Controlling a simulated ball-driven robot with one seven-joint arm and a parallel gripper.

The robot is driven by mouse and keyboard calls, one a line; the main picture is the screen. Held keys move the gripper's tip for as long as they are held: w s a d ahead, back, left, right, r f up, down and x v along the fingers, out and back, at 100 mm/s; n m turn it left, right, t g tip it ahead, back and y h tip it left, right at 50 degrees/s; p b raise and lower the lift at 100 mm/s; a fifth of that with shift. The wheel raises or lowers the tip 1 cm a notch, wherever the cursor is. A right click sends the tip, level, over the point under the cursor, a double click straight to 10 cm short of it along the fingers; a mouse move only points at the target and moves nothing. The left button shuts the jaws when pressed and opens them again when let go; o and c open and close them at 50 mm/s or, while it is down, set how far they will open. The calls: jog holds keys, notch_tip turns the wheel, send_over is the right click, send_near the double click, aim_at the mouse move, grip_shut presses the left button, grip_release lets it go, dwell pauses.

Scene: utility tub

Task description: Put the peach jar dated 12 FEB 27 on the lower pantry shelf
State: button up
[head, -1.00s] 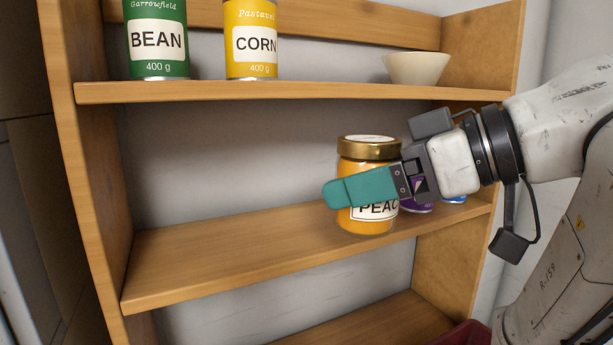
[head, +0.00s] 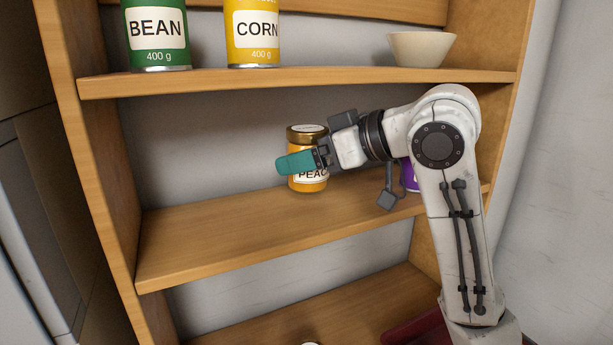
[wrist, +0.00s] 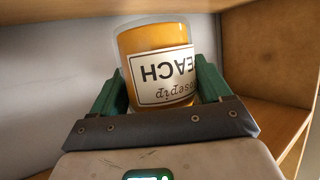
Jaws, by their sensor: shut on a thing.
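The peach jar (head: 307,184) has orange contents, a gold lid and a white label reading PEAC in the head view. A date cannot be read. My gripper (head: 297,163) has teal fingers closed around the jar's sides, and the jar is close to upright. In the wrist view the jar (wrist: 150,42) sits between both fingers, its label upside down. The jar is over the back part of the middle shelf board (head: 230,232). I cannot tell whether its base touches the board. A lower board (head: 300,308) shows beneath.
A green BEAN can (head: 157,35), a yellow CORN can (head: 252,35) and a cream bowl (head: 421,48) stand on the upper board (head: 330,80). A purple item (head: 409,178) is partly hidden behind my arm. The middle board's left part is clear.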

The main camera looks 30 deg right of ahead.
aim_at(307, 178)
notch_tip(307, 178, down, 3)
jog(key=shift+f, duration=0.2)
jog(key=shift+w+f+p, duration=0.15)
jog(key=shift+f+p, duration=0.05)
jog(key=shift+p, duration=0.15)
jog(key=shift+f, duration=0.1)
jog(key=shift+f, duration=0.1)
jog(key=o, duration=1.5)
jog(key=shift+c, duration=0.2)
jog(key=b+v, duration=0.1)
jog(key=v, duration=1.1)
